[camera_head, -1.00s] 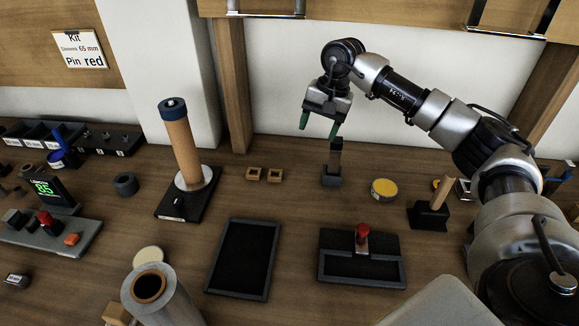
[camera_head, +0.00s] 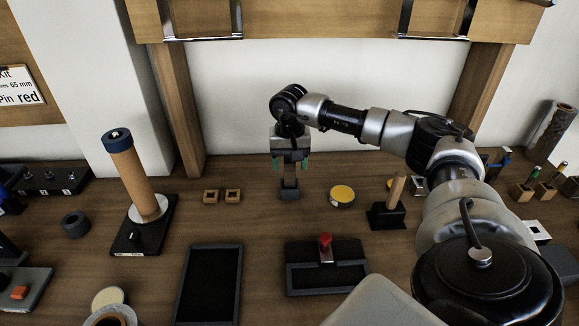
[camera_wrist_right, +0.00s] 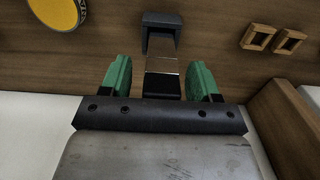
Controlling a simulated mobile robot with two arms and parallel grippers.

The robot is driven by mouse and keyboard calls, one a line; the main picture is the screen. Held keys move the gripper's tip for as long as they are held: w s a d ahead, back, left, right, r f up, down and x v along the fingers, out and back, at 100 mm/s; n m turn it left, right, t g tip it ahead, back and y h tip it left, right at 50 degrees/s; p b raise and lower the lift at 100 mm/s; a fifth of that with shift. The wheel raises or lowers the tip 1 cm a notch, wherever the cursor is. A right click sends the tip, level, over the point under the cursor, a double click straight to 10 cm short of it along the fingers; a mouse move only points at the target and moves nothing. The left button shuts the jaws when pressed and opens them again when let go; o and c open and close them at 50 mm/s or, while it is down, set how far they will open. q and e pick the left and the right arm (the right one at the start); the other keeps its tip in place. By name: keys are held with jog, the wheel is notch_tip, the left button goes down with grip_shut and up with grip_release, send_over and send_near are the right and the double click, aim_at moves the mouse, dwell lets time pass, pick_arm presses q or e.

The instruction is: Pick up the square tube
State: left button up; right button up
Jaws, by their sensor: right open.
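What looks like the square tube (camera_head: 289,175) is a shiny, square-sided upright piece on a dark grey base (camera_head: 289,193) near the wall. In the right wrist view the tube (camera_wrist_right: 163,52) has mirror-like metal faces, a dark block (camera_wrist_right: 162,20) at its far end and a dark section at its near end. My right gripper (camera_head: 289,168) points down over it. Its green-padded fingers (camera_wrist_right: 162,80) are open, one on each side of the tube, with visible gaps. The gripper partly hides the tube's top in the head view. My left gripper is not in view.
Two small wooden square frames (camera_head: 222,196) lie left of the tube. A yellow-topped round tin (camera_head: 342,195) is to its right, then a black stand with a wooden peg (camera_head: 389,207). Dark trays (camera_head: 238,288) lie in front. The wall (camera_head: 330,95) is close behind.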

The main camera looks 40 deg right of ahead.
jog(key=shift+f, duration=0.55)
jog(key=shift+r, duration=0.1)
jog(key=c, duration=1.1)
jog(key=shift+w+r, duration=0.1)
jog(key=shift+r, duration=0.35)
jog(key=r, duration=0.3)
jog(key=shift+s+d+r+b, duration=0.1)
jog(key=shift+s+r+b, duration=0.1)
jog(key=shift+b, duration=0.1)
jog(key=s+d+r, duration=0.1)
jog(key=s+r, duration=0.1)
jog(key=s, duration=0.1)
jog(key=s+d+r+b, duration=0.1)
jog(key=s+r, duration=0.1)
jog(key=s, duration=0.2)
jog(key=s+d+r, duration=0.1)
jog(key=s+r, duration=0.1)
jog(key=s, duration=0.2)
jog(key=shift+d+r, duration=0.15)
jog(key=shift+r, duration=0.2)
